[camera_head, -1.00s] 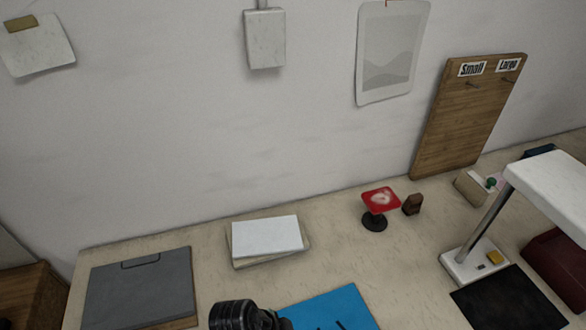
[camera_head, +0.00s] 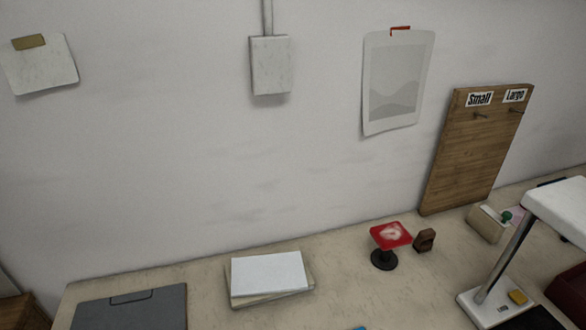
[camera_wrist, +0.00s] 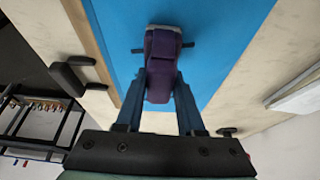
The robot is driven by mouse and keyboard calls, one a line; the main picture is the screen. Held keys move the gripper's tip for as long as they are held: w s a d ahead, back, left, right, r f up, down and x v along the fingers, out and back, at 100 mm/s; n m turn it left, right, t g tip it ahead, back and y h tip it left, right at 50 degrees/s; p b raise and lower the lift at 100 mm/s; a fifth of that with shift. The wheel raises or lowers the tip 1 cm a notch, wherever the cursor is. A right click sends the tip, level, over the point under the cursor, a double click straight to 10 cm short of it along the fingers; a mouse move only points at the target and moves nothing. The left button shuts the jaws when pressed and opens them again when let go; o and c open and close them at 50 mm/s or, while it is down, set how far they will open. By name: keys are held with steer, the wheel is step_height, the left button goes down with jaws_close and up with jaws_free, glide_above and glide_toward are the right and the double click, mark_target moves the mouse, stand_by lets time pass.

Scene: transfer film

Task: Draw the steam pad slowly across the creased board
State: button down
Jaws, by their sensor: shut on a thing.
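In the wrist view my gripper (camera_wrist: 161,98) is shut on a purple block-like thing with a pale far end, which I take to be the steam pad (camera_wrist: 162,62). The pad is over a flat blue board (camera_wrist: 225,45); I cannot tell whether it touches the board. A dark bar shows on both sides of the pad. No crease can be made out on the blue. In the head view only a sliver of blue (camera_head: 360,328) shows at the bottom edge, and my gripper is out of view.
In the wrist view a dark handle-like thing (camera_wrist: 75,76) is beside the board's wooden edge. In the head view a grey clipboard (camera_head: 130,308), a paper stack (camera_head: 268,275), a red-topped stand (camera_head: 390,237), a brown block (camera_head: 424,240) and a lamp (camera_head: 512,265) stand on the table.

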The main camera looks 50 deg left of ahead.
steer(key=shift+w, duration=0.1)
stand_by(0.5)
steer(key=shift+w+d, duration=0.25)
steer(key=shift+w, duration=0.4)
steer(key=shift+w+d, duration=0.2)
steer(key=shift+w, duration=0.4)
steer(key=shift+w+d, duration=0.25)
steer(key=shift+w, duration=0.4)
steer(key=shift+w+d, duration=0.1)
steer(key=shift+w, duration=0.1)
steer(key=shift+w+d+b, duration=0.2)
steer(key=shift+w+d, duration=0.15)
steer(key=shift+w, duration=0.6)
steer(key=shift+w+d+b, duration=0.15)
steer(key=shift+w+d, duration=0.15)
steer(key=shift+w, duration=0.6)
steer(key=shift+w, duration=0.15)
steer(key=shift+w+d+b, duration=0.15)
steer(key=shift+w+d, duration=0.1)
steer(key=shift+w, duration=0.35)
steer(key=shift+w+d+b, duration=0.2)
steer(key=shift+w+d, duration=0.05)
steer(key=shift+w, duration=0.4)
steer(key=shift+w+d+b, duration=0.15)
steer(key=shift+w+d, duration=0.1)
steer(key=shift+w, duration=0.35)
